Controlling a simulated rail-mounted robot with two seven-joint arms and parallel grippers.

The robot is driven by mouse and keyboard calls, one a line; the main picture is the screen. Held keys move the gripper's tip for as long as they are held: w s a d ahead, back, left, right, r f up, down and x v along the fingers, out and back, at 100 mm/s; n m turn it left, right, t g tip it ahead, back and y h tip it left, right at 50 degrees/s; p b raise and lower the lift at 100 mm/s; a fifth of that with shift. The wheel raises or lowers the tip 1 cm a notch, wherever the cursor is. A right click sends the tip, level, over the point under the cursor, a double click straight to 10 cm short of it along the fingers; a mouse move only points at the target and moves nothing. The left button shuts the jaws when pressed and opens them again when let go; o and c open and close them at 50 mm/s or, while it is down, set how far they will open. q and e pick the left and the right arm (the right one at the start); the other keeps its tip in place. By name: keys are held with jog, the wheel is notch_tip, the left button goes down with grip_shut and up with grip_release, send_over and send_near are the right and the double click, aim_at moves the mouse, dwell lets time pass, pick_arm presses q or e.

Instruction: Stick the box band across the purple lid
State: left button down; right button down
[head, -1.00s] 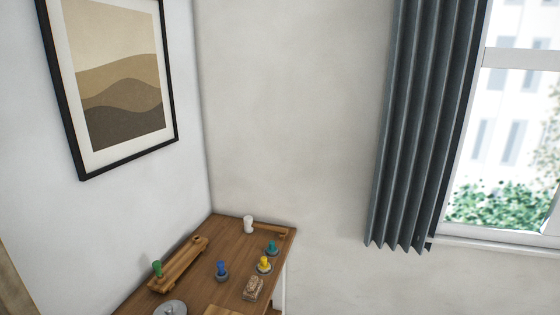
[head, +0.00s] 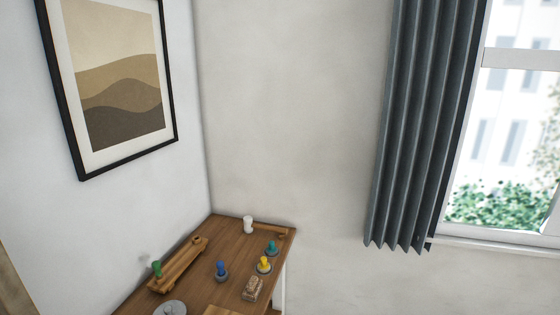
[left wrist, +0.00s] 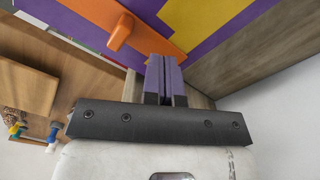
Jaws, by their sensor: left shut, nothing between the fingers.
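In the left wrist view a purple surface (left wrist: 88,11), which may be the purple lid, spans the top of the picture. A yellow patch (left wrist: 200,22) lies on it. An orange strip (left wrist: 148,40) with a raised orange grip (left wrist: 119,32) runs slantwise across it; I cannot tell whether this is the box band. My left gripper (left wrist: 164,62) has its purple-tinted fingers shut together and empty. Its tips overlap the strip's lower end in the picture; I cannot tell whether they touch. My right gripper is in neither view.
In the head view a wooden table (head: 222,248) holds a wooden rail (head: 182,268), a green knob (head: 157,268), a blue knob (head: 221,269), a yellow knob (head: 264,264), a teal knob (head: 272,247), a white cylinder (head: 248,224) and a patterned block (head: 252,288).

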pick_arm(q)
jog(key=shift+f, duration=0.5)
jog(key=shift+f+b, duration=0.3)
jog(key=shift+f, duration=0.2)
dwell(0.3)
dwell(0.8)
notch_tip(320, 180, up, 4)
jog(key=p, duration=0.5)
jog(key=shift+r+p, duration=1.05)
jog(key=shift+p, duration=0.25)
